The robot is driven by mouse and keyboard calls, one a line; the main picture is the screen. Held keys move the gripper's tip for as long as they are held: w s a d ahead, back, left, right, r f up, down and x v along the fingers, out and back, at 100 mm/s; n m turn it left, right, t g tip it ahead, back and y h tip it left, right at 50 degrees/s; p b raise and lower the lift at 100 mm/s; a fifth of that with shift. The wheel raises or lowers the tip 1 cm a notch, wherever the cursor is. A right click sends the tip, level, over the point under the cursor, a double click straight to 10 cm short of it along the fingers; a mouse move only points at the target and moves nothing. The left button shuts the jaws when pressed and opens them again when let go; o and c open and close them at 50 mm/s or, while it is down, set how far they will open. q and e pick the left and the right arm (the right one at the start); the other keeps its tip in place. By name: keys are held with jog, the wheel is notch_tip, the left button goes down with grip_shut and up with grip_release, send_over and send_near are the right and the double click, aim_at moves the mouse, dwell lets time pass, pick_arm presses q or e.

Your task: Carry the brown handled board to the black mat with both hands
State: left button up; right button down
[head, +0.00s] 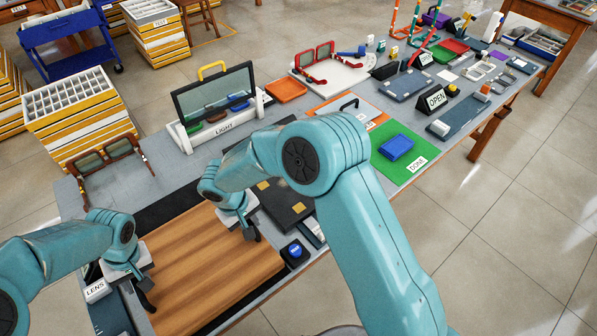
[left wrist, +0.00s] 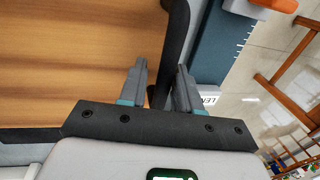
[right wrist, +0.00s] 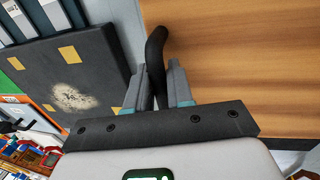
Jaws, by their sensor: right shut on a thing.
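The brown handled board (head: 200,270) lies flat at the table's near left end, with a dark handle at each short end. A plain black mat (head: 172,203) shows along the board's far edge; most of the area there is hidden by the board. My left gripper (head: 148,292) is at the left handle (left wrist: 175,40); in the left wrist view its fingers (left wrist: 158,92) stand apart on either side of the handle, with a gap. My right gripper (head: 250,228) is shut on the right handle (right wrist: 155,48), its fingers (right wrist: 160,88) close on both sides.
A black pad with yellow patches (right wrist: 72,85) lies just right of the board. A LIGHT stand (head: 222,127) and red-brown eyeglass frames (head: 105,158) stand behind. A LENS block (head: 96,291) is near my left gripper, a blue-topped piece (head: 294,252) near the board's right end.

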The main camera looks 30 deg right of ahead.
pick_arm(q)
jog(key=shift+o, duration=0.9)
jog(key=shift+a, duration=0.1)
pick_arm(e)
jog(key=shift+r, duration=0.15)
pick_arm(q)
jog(key=shift+s, duration=0.15)
pick_arm(e)
jog(key=c, duration=0.9)
grip_release()
pick_arm(q)
jog(key=shift+r, duration=0.1)
notch_tip(320, 180, up, 7)
jog(key=d+p, duration=0.1)
jog(key=p, duration=0.2)
jog(key=shift+d, duration=0.15)
pick_arm(e)
jog(key=shift+r, duration=1.45)
pick_arm(q)
jog(key=shift+a+r+p, duration=0.3)
jog(key=shift+a+r, duration=0.35)
jog(key=shift+a, duration=0.25)
jog(key=shift+a+r+p, duration=0.25)
jog(key=shift+a+r, duration=0.4)
jog(key=shift+a, duration=0.2)
pick_arm(e)
jog(key=shift+r, duration=0.55)
jog(key=shift+d, duration=0.1)
